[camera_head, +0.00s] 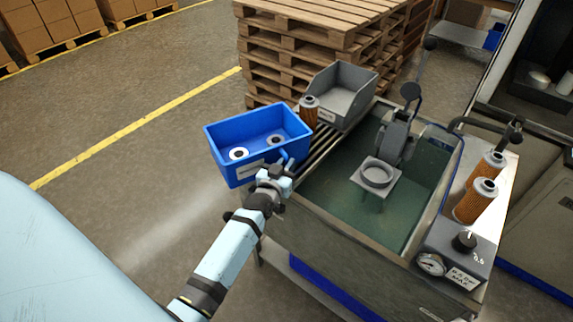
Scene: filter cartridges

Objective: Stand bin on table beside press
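A blue bin (232,140) with a pale label on its front holds two filter cartridges, their round white ends (238,154) facing up. My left gripper (284,168) is at the bin's near right corner and appears shut on its wall; the fingertips are partly hidden. The bin is roughly level, at the left end of the table (330,232), mostly out past its edge, beside the slatted rack (322,142). The grey press (395,140) with a lever and round cup stands on the table's green recessed surface, right of the bin. My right gripper is out of view.
A grey open bin (345,97) sits at the rack's far end, with an orange cartridge (309,112) beside it. Two more cartridges (475,201) and a gauge box (452,254) stand on the right ledge. Stacked pallets (300,30) rise behind. The green surface left of the press is clear.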

